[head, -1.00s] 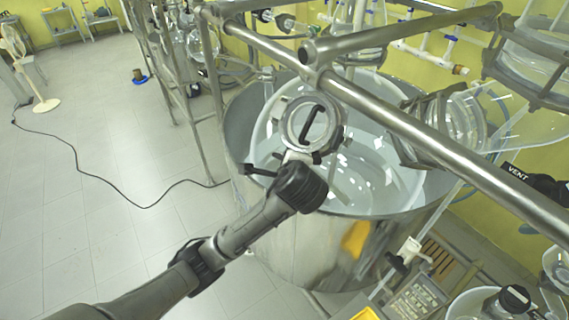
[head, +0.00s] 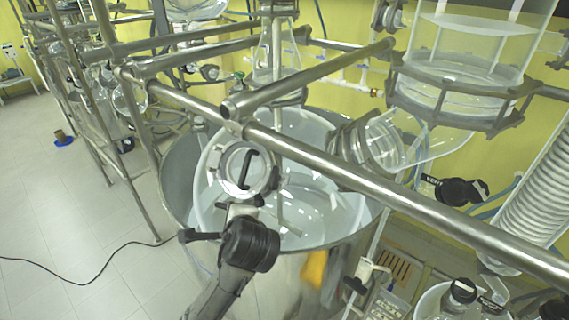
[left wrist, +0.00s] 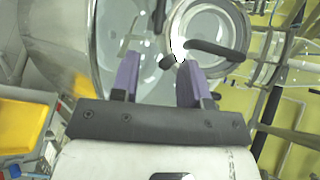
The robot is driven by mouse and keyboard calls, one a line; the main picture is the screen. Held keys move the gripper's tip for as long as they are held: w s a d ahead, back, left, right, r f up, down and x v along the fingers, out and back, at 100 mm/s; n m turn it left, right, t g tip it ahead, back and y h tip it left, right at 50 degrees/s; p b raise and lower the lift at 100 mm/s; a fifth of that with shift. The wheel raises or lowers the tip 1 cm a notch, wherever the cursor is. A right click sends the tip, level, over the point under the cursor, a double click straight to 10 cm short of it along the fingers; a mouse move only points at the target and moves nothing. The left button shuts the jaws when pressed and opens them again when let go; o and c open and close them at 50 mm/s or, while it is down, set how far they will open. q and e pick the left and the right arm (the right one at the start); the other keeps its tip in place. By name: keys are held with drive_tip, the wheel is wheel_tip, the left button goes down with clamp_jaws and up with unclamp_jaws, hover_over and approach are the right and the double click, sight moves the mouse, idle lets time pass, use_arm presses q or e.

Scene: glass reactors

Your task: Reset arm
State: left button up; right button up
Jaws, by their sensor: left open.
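My left arm comes in from the bottom of the head view, its black wrist (head: 250,246) in front of the large glass reactor vessel (head: 322,195). A round port ring (head: 240,170) with a black handle lies just beyond the wrist. In the left wrist view my left gripper (left wrist: 158,65) is open, with two purple-lined fingers apart and nothing seen between them. The ring (left wrist: 238,40) and its black handle lie ahead, beside the right finger; contact cannot be told. The fingers cannot be made out in the head view. My right gripper is not in view.
A thick steel rail (head: 370,200) crosses above the vessel. Steel frame posts stand at left. The floor (head: 60,210) at left is open, with a black cable (head: 70,280).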

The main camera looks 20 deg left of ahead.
use_arm(q)
drive_tip(key=d+r+n+t+h, duration=0.3)
drive_tip(key=d+n+t+h, duration=0.35)
drive_tip(key=n, duration=0.45)
drive_tip(key=s+f+g+h, duration=0.2)
drive_tip(key=s+f+g, duration=0.8)
drive_tip(key=s+f, duration=2)
drive_tip(key=shift+f, duration=0.6)
drive_tip(key=shift+g+h, duration=0.25)
drive_tip(key=shift+w, duration=0.15)
